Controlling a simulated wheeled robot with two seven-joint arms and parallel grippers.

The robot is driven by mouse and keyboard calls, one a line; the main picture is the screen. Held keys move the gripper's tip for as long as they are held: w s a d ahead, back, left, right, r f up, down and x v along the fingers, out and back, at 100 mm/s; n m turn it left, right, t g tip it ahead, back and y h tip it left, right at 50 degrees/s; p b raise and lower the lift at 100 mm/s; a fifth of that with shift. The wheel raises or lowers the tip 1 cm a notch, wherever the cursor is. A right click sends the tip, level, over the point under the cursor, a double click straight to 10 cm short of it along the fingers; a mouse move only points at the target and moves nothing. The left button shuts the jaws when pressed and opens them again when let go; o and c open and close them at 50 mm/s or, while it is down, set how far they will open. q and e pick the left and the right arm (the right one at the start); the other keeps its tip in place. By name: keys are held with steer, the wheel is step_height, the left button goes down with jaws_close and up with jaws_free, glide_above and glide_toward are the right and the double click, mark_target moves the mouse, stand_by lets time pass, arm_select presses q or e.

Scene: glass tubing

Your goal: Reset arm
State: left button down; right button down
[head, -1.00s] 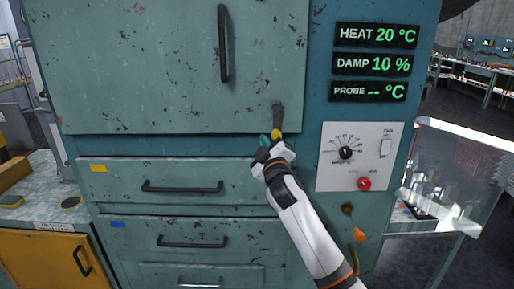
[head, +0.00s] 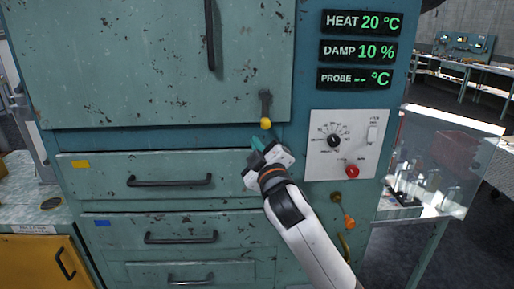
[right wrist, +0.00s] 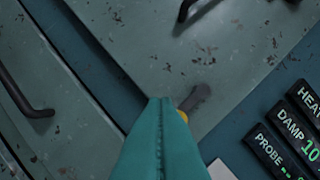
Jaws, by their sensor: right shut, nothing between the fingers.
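My right gripper (head: 256,143) is shut and empty in the head view, in front of the teal cabinet just below the latch handle. The latch handle (head: 265,106) is dark with a yellow knob at its lower end and hangs down at the lower right corner of the big upper door (head: 140,70). The gripper's tip is a little below and left of the knob, apart from it in the head view. In the right wrist view the teal fingers (right wrist: 161,115) are pressed together, and they partly hide the yellow knob. My left gripper is not in view.
The upper door and the drawers (head: 215,170) below look shut. A control panel (head: 345,145) with a dial and red button is right of my arm. A glass case (head: 440,160) with glassware stands at the right. A yellow cabinet (head: 45,262) is at the lower left.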

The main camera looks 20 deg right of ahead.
stand_by(0.3)
step_height(320, 180, down, 25)
steer(key=w+d+m+g, duration=0.1)
steer(key=w+g, duration=0.2)
steer(key=g, duration=0.2)
steer(key=s+f+m+g, duration=0.1)
steer(key=s+f+g, duration=0.2)
steer(key=s+f, duration=0.8)
steer(key=s+f+m+g, duration=0.1)
steer(key=s+f+g, duration=0.15)
steer(key=f, duration=1.55)
steer(key=s+d+f+m+g+y, duration=0.15)
steer(key=s+f+g, duration=0.25)
steer(key=s+f, duration=1.4)
steer(key=s+f+m+g, duration=0.1)
steer(key=s+f+g, duration=0.1)
steer(key=s, duration=1.1)
steer(key=s+f+m+g, duration=0.1)
steer(key=s+f, duration=0.4)
steer(key=s, duration=0.9)
steer(key=shift+s+a+g, duration=0.3)
steer(key=shift+a+g, duration=0.1)
steer(key=shift+g, duration=0.45)
steer(key=shift+f+h, duration=0.1)
steer(key=shift+h, duration=0.15)
